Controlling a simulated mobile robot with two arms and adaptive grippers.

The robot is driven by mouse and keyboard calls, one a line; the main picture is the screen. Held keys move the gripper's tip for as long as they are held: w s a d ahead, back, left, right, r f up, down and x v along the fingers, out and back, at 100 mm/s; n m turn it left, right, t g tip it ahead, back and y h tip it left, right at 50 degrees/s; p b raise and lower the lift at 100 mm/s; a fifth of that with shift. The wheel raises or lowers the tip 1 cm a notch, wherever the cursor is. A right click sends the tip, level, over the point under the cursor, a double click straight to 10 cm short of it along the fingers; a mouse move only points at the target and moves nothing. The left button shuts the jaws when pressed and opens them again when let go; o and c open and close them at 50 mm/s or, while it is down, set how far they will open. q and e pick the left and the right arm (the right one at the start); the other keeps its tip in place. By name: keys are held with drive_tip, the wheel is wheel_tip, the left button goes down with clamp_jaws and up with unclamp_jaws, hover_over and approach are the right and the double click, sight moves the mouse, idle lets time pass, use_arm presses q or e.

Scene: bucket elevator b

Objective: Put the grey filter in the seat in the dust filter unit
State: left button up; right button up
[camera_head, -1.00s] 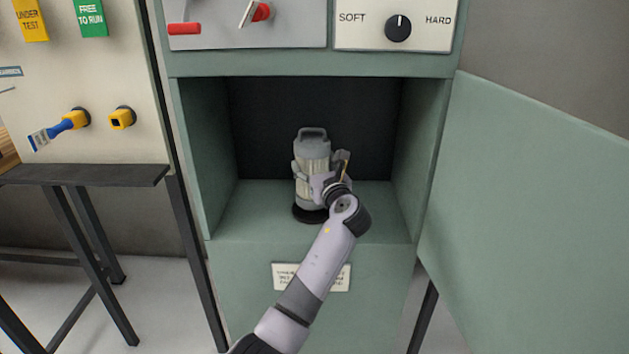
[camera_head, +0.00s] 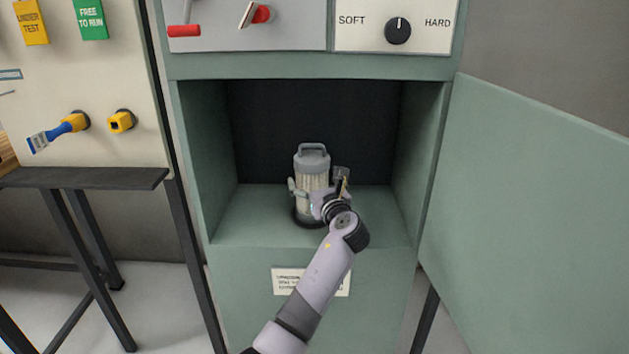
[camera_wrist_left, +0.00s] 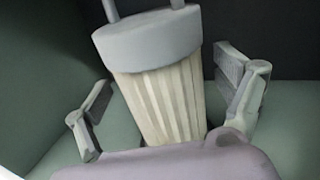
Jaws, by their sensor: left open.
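The grey filter (camera_head: 311,172) stands upright inside the open dust filter unit (camera_head: 224,229), with a grey cap, a handle on top and a pale pleated body. Its foot is at the dark round seat (camera_head: 299,218) on the compartment floor. My arm partly hides the seat, so I cannot tell how fully the filter sits in it. My left gripper (camera_head: 316,189) is open around the filter's body. In the left wrist view the filter (camera_wrist_left: 158,95) stands between the two spread fingers, with a gap on each side. My right gripper is not in view.
The unit's green door (camera_head: 530,190) stands open on the right. A panel with a SOFT/HARD knob (camera_head: 397,30) is above the opening. The compartment has free room around the filter.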

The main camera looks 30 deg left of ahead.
use_arm(q)
drive_tip(key=shift+s+d, duration=0.15)
drive_tip(key=shift+d, duration=0.05)
drive_tip(key=p+v, duration=0.2)
drive_tip(key=v, duration=0.8)
drive_tip(key=s+d+f+n+g+h, duration=0.1)
drive_tip(key=s+d+f+n+h, duration=0.3)
drive_tip(key=f, duration=0.6)
drive_tip(key=s+d+f+n+g+h, duration=0.15)
drive_tip(key=s+f+n, duration=0.3)
drive_tip(key=f, duration=0.45)
drive_tip(key=s+d+f+n+h, duration=0.2)
drive_tip(key=s+f+n+h, duration=0.25)
drive_tip(key=f, duration=0.55)
drive_tip(key=s+d+f+n+g+h, duration=0.2)
drive_tip(key=s+f+n, duration=0.3)
drive_tip(key=s+f, duration=0.4)
drive_tip(key=s+d+f+n+g+h, duration=0.2)
drive_tip(key=s+d+f+n+g, duration=0.2)
drive_tip(key=s+f, duration=0.6)
drive_tip(key=s+n, duration=0.1)
drive_tip(key=s, duration=0.4)
drive_tip(key=shift+f+n, duration=0.3)
drive_tip(key=shift+f, duration=0.05)
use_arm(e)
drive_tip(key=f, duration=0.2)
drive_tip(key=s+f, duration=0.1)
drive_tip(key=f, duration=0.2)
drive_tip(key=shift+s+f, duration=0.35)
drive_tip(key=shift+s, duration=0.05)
